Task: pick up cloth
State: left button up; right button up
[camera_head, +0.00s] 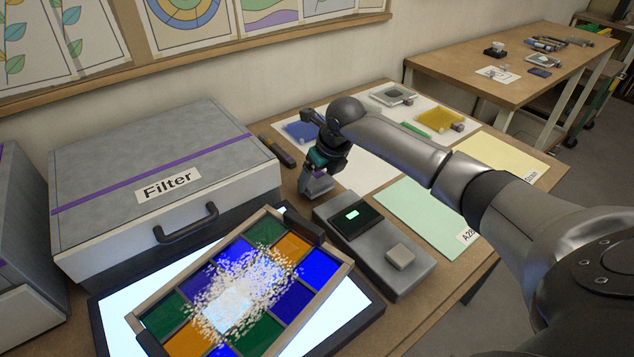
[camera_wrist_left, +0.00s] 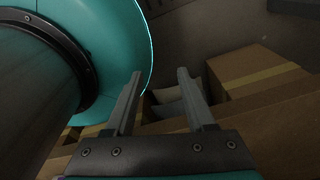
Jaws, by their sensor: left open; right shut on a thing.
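My right gripper (camera_head: 316,176) is over the table, behind the grey device and at the near left edge of the white sheet. It is shut on a small grey piece (camera_head: 318,187), which may be the cloth; the fingers and arm hide part of it. I cannot tell whether the piece touches the table. No other cloth is clear in view. My left gripper (camera_wrist_left: 159,85) shows only in the left wrist view, open and empty, with dark shelving and boxes beyond it.
A framed coloured glass panel (camera_head: 305,268) with white grains lies on a lit pad (camera_head: 118,322). A grey Filter case (camera_head: 110,165) stands left; the grey device (camera_head: 385,245) is right of the panel. White (camera_head: 378,175), green (camera_head: 425,205) and yellow (camera_head: 505,160) sheets lie behind. A cardboard box (camera_wrist_left: 255,80) shows.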

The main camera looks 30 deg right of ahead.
aim_at(317, 180)
notch_tip(317, 180, up, 18)
jog(key=p, duration=0.2)
jog(key=shift+p, duration=0.35)
jog(key=o, duration=0.8)
jog(key=c, duration=0.6)
jog(key=shift+f, duration=0.15)
jog(key=shift+c, duration=0.2)
